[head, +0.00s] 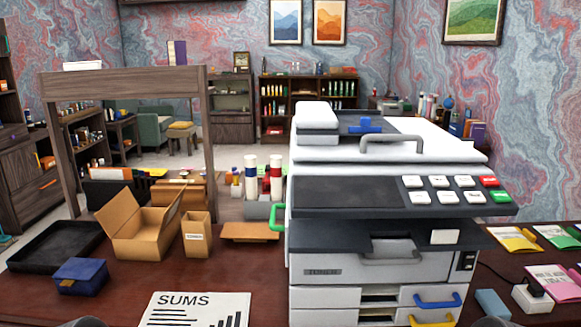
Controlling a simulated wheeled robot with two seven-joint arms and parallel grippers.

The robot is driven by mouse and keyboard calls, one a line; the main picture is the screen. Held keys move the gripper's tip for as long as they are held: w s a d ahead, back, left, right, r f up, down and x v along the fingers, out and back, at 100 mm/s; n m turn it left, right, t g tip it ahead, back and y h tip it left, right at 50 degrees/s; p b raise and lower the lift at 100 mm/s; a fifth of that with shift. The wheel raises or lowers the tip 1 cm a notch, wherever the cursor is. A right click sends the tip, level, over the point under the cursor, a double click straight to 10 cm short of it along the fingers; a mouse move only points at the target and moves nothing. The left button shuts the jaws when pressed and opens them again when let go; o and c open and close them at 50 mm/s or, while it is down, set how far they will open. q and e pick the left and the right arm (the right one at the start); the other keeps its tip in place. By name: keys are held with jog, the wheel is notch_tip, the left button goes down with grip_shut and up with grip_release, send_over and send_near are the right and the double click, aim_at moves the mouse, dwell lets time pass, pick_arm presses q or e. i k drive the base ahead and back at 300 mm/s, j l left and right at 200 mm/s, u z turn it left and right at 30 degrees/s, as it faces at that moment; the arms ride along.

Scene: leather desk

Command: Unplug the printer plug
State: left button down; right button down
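The large white and dark grey printer (300,262) stands on the desk, right of centre in the head view. To its right, near the front edge, is a white socket block (533,300). A small dark plug (535,287) appears to sit in the top of this block. A thin dark cable runs from there up and left toward the printer's side. Whether the plug is fully seated is too small to tell. Neither gripper is clearly visible; only dark rounded parts, probably of my arms, show at the bottom edge.
A light blue block (492,303) stands close left of the socket. Pink (553,281) and yellow (514,239) folders lie beyond it. A paper sheet (195,310), a blue box (81,276), an open cardboard box (140,235) and a black tray (52,246) occupy the left side.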

aim_at(536, 289)
jog(key=z, duration=1.5)
jog(key=l+u, duration=0.1)
jog(key=u, duration=0.3)
jog(key=i+l+u, duration=0.1)
jog(key=u, duration=0.25)
jog(key=l+u, duration=0.15)
jog(key=u, duration=0.25)
jog(key=l+u, duration=0.15)
jog(key=u, duration=0.25)
jog(key=l+u, duration=0.2)
jog(key=l, duration=0.35)
jog(key=l+u, duration=0.2)
jog(key=l, duration=0.3)
jog(key=k+l+u, duration=0.15)
jog(key=l, duration=0.35)
